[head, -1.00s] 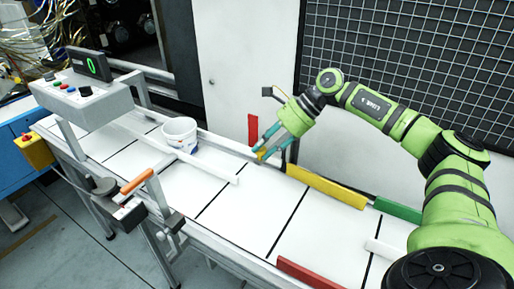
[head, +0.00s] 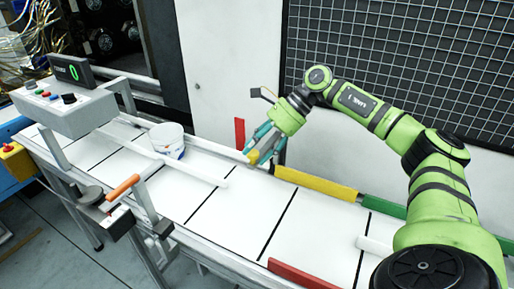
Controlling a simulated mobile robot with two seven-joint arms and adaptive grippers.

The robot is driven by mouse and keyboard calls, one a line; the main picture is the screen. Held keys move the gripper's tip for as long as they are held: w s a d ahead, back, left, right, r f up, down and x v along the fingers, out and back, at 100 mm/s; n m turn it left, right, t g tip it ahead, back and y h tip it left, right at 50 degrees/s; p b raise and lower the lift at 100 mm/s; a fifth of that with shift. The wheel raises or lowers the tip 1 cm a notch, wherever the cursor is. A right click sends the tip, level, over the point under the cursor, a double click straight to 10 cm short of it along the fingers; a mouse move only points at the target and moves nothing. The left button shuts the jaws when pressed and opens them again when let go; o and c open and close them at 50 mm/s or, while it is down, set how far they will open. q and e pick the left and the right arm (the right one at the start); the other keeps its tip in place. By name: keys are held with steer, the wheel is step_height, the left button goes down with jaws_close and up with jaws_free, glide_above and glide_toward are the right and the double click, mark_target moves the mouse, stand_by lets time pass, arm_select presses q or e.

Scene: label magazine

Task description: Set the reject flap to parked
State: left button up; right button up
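My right gripper (head: 262,150) hangs over the far rail of the white conveyor, just right of a small upright red plate (head: 239,132). Its teal fingers point down and left. A small yellow-orange piece (head: 253,157) shows at the fingertips; I cannot tell whether it is held or part of the gripper. A yellow bar (head: 315,186) lies along the far rail to its right, with a green bar (head: 393,209) beyond. A red bar (head: 300,277) lies at the near edge. No label shows which part is the reject flap. My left gripper is out of view.
A white tub (head: 167,140) stands on the conveyor (head: 235,215) at the left. An orange handle (head: 122,187) sits at the near edge. A grey control box (head: 65,105) with a green "0" display stands at the left end. A mesh panel (head: 400,60) stands behind.

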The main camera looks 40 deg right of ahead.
steer(key=shift+d+f, duration=0.1)
steer(key=shift+d+r, duration=0.25)
steer(key=v, duration=1.1)
steer(key=shift+r, duration=0.2)
steer(key=shift+s, duration=0.15)
